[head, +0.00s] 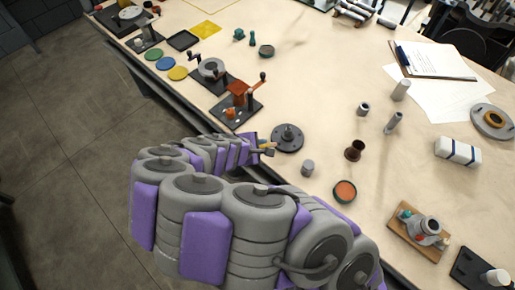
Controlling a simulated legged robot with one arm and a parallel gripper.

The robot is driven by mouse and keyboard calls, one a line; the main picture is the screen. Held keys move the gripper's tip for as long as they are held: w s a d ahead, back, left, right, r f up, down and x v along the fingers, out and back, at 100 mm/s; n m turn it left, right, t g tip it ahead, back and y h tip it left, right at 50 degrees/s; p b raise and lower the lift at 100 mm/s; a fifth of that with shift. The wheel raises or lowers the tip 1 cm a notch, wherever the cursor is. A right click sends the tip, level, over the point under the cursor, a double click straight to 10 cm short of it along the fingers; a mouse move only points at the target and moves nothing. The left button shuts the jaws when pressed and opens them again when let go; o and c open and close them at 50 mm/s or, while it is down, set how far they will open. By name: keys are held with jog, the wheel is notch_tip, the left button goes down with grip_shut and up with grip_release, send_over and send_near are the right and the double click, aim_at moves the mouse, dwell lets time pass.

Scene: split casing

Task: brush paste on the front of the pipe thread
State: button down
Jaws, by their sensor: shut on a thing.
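My gripper (262,147) is at the end of my grey and purple arm, over the table's near edge. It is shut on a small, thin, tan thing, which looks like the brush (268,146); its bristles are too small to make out. Just right of it is a dark round flange (288,138) with a short upright stub, which may bear the pipe thread; thread ridges cannot be made out. I cannot tell whether the brush touches it. A round pot with orange-red paste (345,190) stands apart, lower right.
A brown cup-like part (355,151) and a grey cylinder (308,168) stand right of the flange. A black-based clamp with an orange part (239,98) stands behind my gripper. A wooden board with fittings (420,233) lies lower right. The table's middle is mostly clear.

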jog(key=shift+w+d+b, duration=0.2)
jog(key=shift+w+d, duration=0.55)
jog(key=shift+w, duration=0.15)
jog(key=shift+w+d+b, duration=0.15)
jog(key=shift+w+d, duration=0.55)
jog(key=shift+w, duration=0.2)
jog(key=shift+w+d, duration=0.3)
jog(key=shift+w, duration=0.1)
